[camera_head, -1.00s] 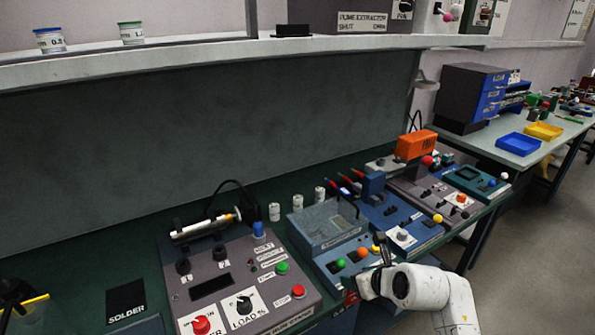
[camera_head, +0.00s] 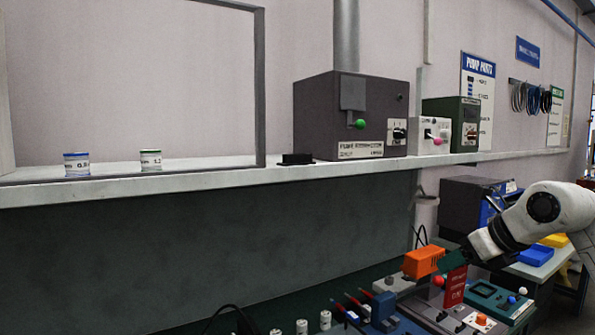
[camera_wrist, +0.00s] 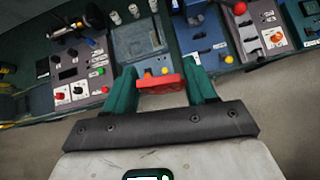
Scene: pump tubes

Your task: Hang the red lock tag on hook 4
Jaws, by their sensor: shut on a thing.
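The red lock tag (camera_head: 453,287) hangs upright from my gripper (camera_head: 456,262), with pale lettering too small to read. In the wrist view my gripper (camera_wrist: 163,85) has its green fingers on either side of the red tag (camera_wrist: 160,82), seen nearly edge-on and gripped between them. In the head view the gripper is raised near the orange box and in front of the bench devices. A wall rack (camera_head: 531,83) at the far right bears dark and blue coils. No hook number is legible, so I cannot tell which is hook 4.
An orange box (camera_head: 423,262) stands close to the left of the gripper. Bench devices with knobs, such as the teal one (camera_head: 497,297), lie below. The white shelf (camera_head: 220,181) carries two jars and the fume extractor (camera_head: 352,115). The air above the right bench is fairly clear.

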